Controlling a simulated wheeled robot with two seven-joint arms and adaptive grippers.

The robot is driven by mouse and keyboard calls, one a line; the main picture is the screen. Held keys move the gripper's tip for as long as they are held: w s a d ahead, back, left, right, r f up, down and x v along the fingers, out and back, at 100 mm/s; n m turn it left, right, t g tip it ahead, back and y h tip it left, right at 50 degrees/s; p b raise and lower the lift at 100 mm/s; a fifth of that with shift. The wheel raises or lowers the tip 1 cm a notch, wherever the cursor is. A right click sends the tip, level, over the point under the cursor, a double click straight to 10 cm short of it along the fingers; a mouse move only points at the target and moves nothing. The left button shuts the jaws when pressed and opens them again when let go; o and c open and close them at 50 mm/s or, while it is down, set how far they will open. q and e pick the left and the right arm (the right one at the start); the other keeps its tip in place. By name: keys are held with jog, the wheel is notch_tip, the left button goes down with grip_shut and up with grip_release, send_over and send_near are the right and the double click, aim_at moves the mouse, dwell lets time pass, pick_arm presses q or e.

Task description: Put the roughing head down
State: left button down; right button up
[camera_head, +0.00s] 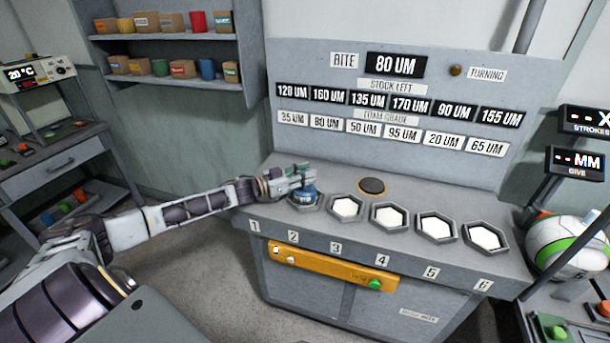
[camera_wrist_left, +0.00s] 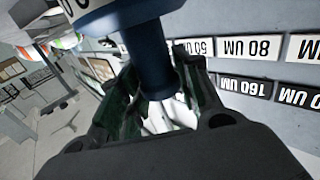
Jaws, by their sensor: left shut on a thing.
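My left gripper (camera_head: 300,178) is over the left part of the grey bench and is shut on the roughing head (camera_head: 305,194). The head shows as a small blue body below the fingers, at a hexagonal holder; I cannot tell if it touches the holder. In the left wrist view, its dark blue stem (camera_wrist_left: 150,65) stands between the fingers (camera_wrist_left: 155,110), with a wider pale end at the top edge. The leftmost part of the holder row is hidden by my gripper and arm. My right gripper is not in view.
Hexagonal holders with white insides (camera_head: 390,217) run to the right along the bench, above numbered labels. A round dark button (camera_head: 372,186) lies behind them. A backboard (camera_head: 400,70) with label plates rises behind. A yellow panel (camera_head: 330,265) is on the front. A white-and-green ball (camera_head: 565,247) sits at right.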

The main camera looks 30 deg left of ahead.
pick_arm(q)
jog(key=c, duration=1)
grip_release()
jog(key=shift+f, duration=0.1)
jog(key=shift+s+a, duration=0.15)
jog(key=shift+s, duration=0.1)
